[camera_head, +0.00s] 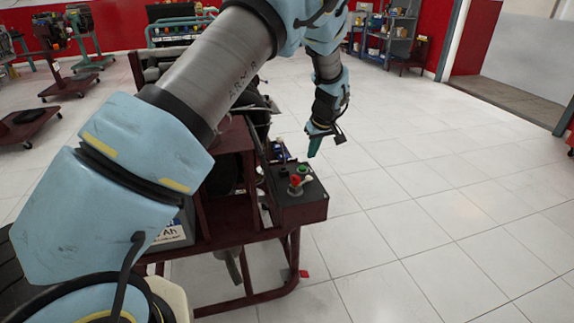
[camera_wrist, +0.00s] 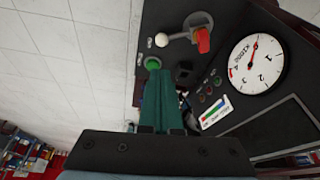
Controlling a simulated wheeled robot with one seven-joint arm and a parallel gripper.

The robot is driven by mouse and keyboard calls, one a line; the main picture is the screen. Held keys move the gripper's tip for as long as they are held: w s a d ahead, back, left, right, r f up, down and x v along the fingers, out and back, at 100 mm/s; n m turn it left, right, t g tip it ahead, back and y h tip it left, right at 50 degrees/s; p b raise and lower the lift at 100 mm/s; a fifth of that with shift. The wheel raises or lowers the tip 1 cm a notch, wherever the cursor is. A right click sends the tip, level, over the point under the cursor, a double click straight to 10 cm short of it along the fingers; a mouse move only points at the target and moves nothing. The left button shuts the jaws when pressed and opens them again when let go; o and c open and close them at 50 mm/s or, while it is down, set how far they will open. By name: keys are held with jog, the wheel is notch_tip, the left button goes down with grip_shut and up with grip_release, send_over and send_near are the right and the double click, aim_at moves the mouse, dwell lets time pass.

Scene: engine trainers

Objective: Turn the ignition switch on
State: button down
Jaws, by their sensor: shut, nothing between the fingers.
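The dark control panel (camera_head: 308,207) sits on the end of a dark red engine stand. It carries a red knob (camera_head: 296,181) and a green button (camera_head: 303,170). I cannot tell which control is the ignition switch. My gripper (camera_head: 314,150) has green fingers, shut and empty, above the panel's far edge. In the wrist view its fingers (camera_wrist: 174,75) overlap the panel and hide part of it.
A round white gauge (camera_wrist: 257,62) and small coloured lamps (camera_wrist: 209,89) are on the panel. The stand's red frame (camera_head: 240,300) lies below my arm. White tiled floor (camera_head: 440,220) is clear to the right. Shelves (camera_head: 388,35) and other engine stands (camera_head: 70,85) are far back.

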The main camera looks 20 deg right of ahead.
aim_at(301, 185)
jog(key=shift+w, duration=0.1)
jog(key=p+x, duration=0.2)
jog(key=x, duration=0.8)
